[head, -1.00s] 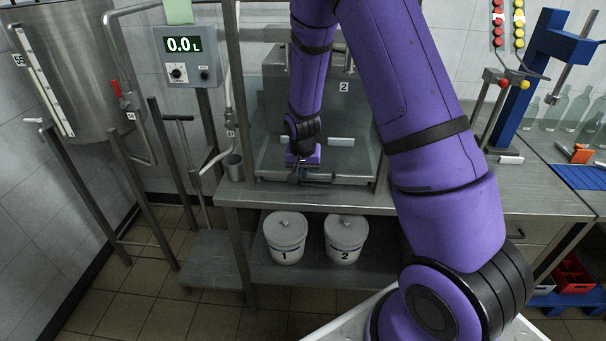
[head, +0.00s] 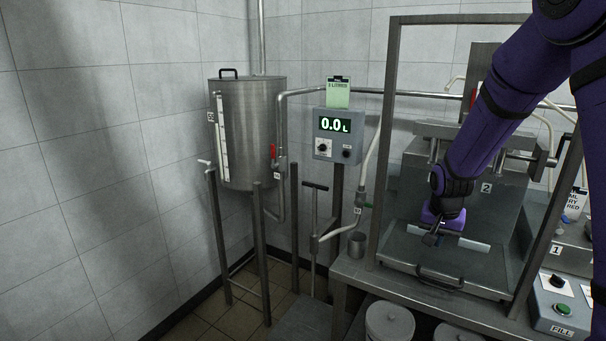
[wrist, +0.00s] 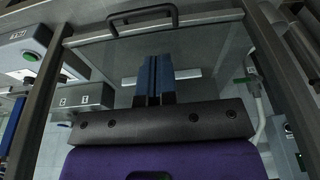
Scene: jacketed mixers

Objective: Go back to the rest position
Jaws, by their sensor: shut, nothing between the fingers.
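My gripper (head: 431,239) hangs from my purple arm in front of the grey jacketed mixer marked 2 (head: 487,187), above its lower front plate and black bar handle (head: 440,277). In the wrist view my gripper (wrist: 154,80) shows two blue fingers pressed together with nothing between them. The clear front panel (wrist: 205,50) of the mixer frame lies beyond the fingers. I cannot tell from these views how far the fingertips are from the panel.
A steel tank (head: 250,130) on legs and a control box reading 0.0 L (head: 335,135) stand left of the mixer. Lidded buckets (head: 389,324) sit below. A FILL button box (head: 560,308) is at right.

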